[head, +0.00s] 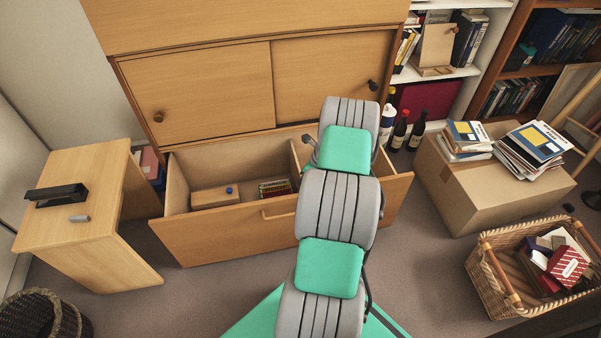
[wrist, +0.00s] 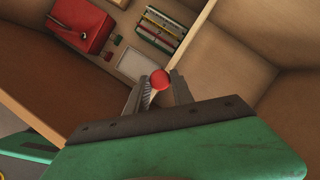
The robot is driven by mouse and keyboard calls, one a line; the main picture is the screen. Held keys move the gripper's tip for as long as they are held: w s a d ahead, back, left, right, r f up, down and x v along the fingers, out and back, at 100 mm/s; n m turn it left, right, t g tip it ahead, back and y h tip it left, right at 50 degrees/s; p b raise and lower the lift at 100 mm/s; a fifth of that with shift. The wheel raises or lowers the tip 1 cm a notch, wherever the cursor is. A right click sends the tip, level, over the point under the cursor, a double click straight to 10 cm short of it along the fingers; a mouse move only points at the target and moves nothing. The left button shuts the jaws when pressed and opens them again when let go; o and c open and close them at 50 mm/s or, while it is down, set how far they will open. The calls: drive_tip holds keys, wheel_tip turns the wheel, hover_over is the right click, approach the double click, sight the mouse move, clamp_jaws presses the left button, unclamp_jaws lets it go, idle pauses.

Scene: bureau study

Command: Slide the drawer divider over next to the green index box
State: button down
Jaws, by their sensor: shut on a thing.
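The drawer divider (wrist: 199,33) is a wooden board running from front to back in the open drawer, left of the bare compartment in the wrist view. It also shows in the head view (head: 297,160), partly behind my arm. A red ball-shaped knob (wrist: 161,80) sits at its near end. My gripper (wrist: 158,92) is shut at this knob, with one finger on either side.
The compartment right of the divider (wrist: 245,40) looks empty where visible.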

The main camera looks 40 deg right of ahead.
drive_tip(key=shift+d, duration=0.1)
drive_tip(key=c, duration=1.1)
unclamp_jaws()
drive_tip(key=p+v, duration=0.2)
drive_tip(key=v, duration=0.5)
drive_tip(key=shift+s+r+p, duration=0.2)
drive_tip(key=shift+r+p, duration=0.15)
drive_tip(key=shift+p, duration=0.05)
